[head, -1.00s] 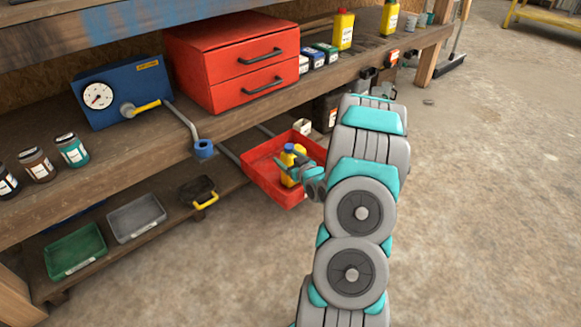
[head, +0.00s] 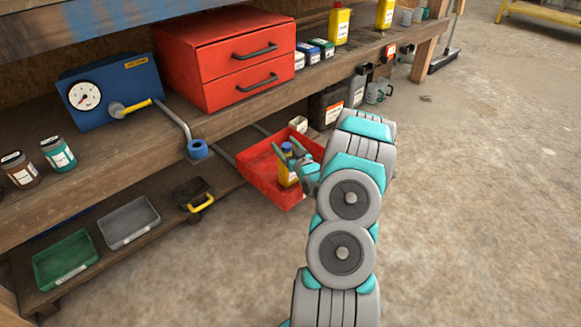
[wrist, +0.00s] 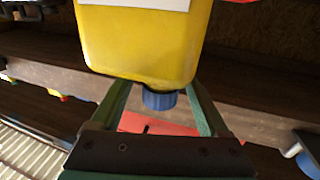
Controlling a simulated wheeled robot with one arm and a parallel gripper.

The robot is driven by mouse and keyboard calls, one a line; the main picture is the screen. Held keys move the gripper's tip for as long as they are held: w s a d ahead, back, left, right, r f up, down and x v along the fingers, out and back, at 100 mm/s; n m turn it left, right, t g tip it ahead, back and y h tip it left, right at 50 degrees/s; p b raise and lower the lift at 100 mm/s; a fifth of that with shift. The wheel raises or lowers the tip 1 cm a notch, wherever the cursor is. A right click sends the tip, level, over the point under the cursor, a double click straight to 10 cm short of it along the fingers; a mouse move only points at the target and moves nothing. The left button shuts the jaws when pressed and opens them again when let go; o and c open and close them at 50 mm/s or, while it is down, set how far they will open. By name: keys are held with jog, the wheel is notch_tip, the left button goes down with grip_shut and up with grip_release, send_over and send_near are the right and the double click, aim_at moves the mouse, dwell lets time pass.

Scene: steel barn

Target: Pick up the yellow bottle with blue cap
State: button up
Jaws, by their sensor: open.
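The yellow bottle (head: 287,172) with a blue cap (head: 287,148) and a pale label stands upright in the red tray (head: 262,184) below the workbench. My gripper (head: 290,150) is at the bottle's upper part in the head view, coming in from the right. In the wrist view the bottle (wrist: 145,45) fills the upper middle, with its blue cap (wrist: 160,99) pointing down the picture. The cap shows between the two spread green fingers of my gripper (wrist: 158,92). The fingertips are partly hidden by the bottle, and I see no grip on it.
The workbench carries a red drawer box (head: 222,60), a blue gauge box (head: 108,90) and other yellow bottles (head: 339,24). A bent pipe with a blue end (head: 198,150) hangs left of the tray. A lower shelf holds a green tray (head: 65,262).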

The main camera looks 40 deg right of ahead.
jog(key=shift+w+d, duration=0.2)
jog(key=shift+w, duration=0.7)
grip_shut()
dwell(0.8)
